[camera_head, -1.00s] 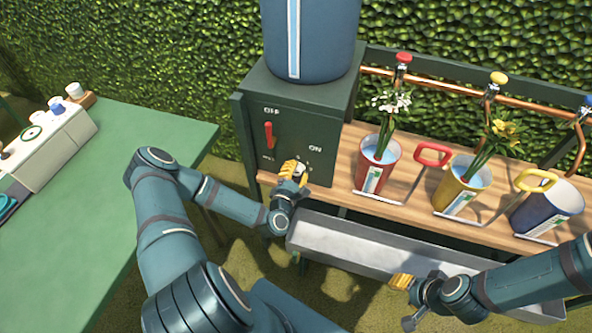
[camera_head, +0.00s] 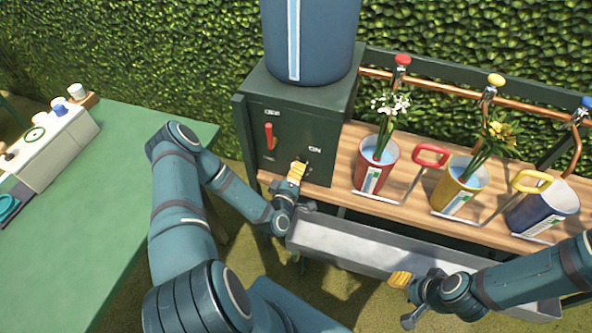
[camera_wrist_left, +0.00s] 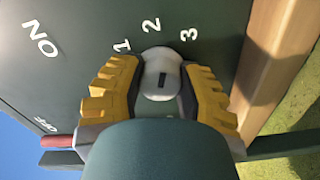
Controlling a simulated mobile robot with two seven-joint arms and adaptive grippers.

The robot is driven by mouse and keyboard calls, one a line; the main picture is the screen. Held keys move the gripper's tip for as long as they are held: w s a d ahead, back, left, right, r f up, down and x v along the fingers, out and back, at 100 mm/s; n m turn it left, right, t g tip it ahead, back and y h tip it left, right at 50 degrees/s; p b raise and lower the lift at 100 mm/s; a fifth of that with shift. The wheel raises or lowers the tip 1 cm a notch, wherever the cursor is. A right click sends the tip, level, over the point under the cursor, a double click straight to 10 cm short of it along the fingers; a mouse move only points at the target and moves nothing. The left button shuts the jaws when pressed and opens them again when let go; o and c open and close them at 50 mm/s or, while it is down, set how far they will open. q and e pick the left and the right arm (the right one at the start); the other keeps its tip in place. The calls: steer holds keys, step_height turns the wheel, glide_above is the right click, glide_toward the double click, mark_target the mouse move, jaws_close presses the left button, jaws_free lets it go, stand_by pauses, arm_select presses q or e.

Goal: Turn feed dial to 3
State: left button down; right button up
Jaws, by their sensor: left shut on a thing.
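The feed dial (camera_wrist_left: 162,72) is a white knob with a dark mark on the green control box (camera_head: 315,115). In the left wrist view, the numbers 1, 2 and 3 (camera_wrist_left: 189,34) curve around it. The dark mark points roughly between 2 and 3; its exact setting is hard to tell. My left gripper (camera_head: 297,172) is shut on the dial, with a yellow finger on either side in the left wrist view (camera_wrist_left: 160,92). In the head view the gripper hides most of the dial. My right gripper (camera_head: 406,298) hangs empty before the trough, its fingers apart.
A red lever (camera_head: 269,136) sits left of the dial, by the OFF and ON labels. Red (camera_head: 372,168), yellow (camera_head: 452,190) and blue (camera_head: 535,217) watering pots stand on the wooden shelf. A grey trough (camera_head: 340,245) runs below. A green table (camera_head: 110,190) is at left.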

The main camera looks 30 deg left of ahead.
arm_select(q)
steer(key=m, duration=0.5)
steer(key=shift+w+r, duration=0.1)
stand_by(0.5)
steer(key=c, duration=0.5)
jaws_free()
steer(key=shift+m, duration=0.3)
steer(key=v, duration=1.2)
